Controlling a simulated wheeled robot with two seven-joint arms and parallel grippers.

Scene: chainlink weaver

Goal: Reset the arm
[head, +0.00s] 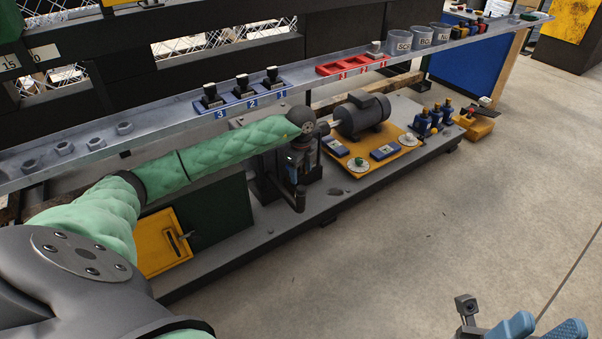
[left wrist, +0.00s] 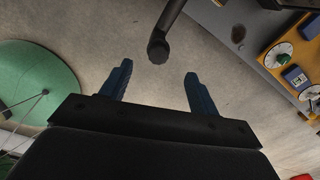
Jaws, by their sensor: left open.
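My left arm, in a green padded sleeve, reaches across the bench in the head view. Its gripper (head: 294,180) points down near the bench's front edge, and its fingers are hard to make out there. In the left wrist view the left gripper (left wrist: 158,68) is open, with two blue fingers well apart and nothing held. A dark rod with a rounded end (left wrist: 158,48) shows between and beyond the fingertips; I cannot tell whether it touches them. My right gripper (head: 548,323) is at the bottom right of the head view, its blue fingers apart and empty, over the floor.
The grey bench (head: 240,255) holds a motor (head: 362,116) and a yellow plate (head: 405,152) right of the left gripper. Open floor (head: 480,200) lies at right.

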